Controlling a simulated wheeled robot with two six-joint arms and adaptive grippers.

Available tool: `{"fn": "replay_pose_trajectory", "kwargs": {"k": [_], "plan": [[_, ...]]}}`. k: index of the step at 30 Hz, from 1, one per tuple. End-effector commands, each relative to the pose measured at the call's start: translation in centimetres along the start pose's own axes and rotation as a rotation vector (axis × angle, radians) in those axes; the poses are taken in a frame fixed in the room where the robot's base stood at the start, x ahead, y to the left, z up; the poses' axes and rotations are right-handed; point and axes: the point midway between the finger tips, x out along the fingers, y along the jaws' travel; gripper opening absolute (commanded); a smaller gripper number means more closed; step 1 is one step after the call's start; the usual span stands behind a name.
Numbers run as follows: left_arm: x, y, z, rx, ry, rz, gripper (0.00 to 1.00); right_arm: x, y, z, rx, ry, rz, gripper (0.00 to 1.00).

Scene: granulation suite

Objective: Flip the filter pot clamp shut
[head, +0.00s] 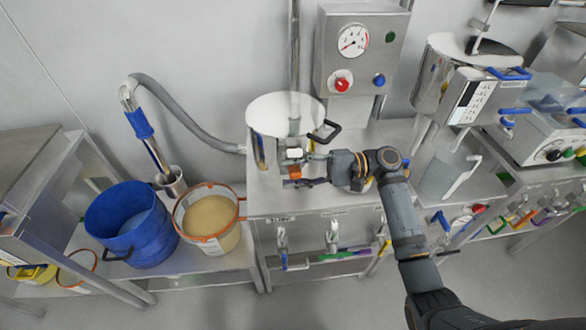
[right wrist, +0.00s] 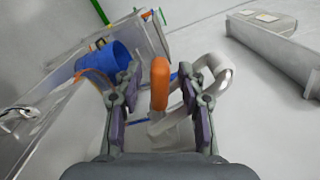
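The filter pot (head: 262,150) is a steel vessel with a round white lid and a black handle, on the steel bench. An orange-tipped lever (head: 294,172), which looks like its clamp handle, is at the pot's front right. My right gripper (head: 291,169) is beside the pot's front, its fingers around that lever. In the right wrist view the orange tip (right wrist: 160,82) stands upright between the spread fingers of the gripper (right wrist: 160,108), with gaps on both sides. Whether the clamp is latched cannot be told. My left gripper is not in view.
A control box (head: 350,55) with a gauge and a red knob is above the pot. A blue bucket (head: 128,222) and a tub of tan powder (head: 212,222) stand at left. A grey hose (head: 190,118) runs along the wall. More steel equipment (head: 470,90) stands at right.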

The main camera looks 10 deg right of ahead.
Motion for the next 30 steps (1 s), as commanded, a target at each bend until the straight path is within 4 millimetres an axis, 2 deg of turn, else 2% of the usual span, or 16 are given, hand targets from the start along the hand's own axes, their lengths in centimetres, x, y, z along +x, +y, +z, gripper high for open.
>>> {"fn": "replay_pose_trajectory", "kwargs": {"k": [9, 18, 30], "plan": [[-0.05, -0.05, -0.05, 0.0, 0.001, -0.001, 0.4, 0.42, 0.06, -0.02, 0.0, 0.001, 0.002, 0.4], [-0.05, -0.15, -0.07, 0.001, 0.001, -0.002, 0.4, 0.4, 0.06, -0.02, 0.0, 0.001, 0.001, 0.0], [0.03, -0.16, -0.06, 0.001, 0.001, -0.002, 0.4, 0.39, 0.13, -0.03, -0.002, 0.001, 0.002, 0.0]]}}
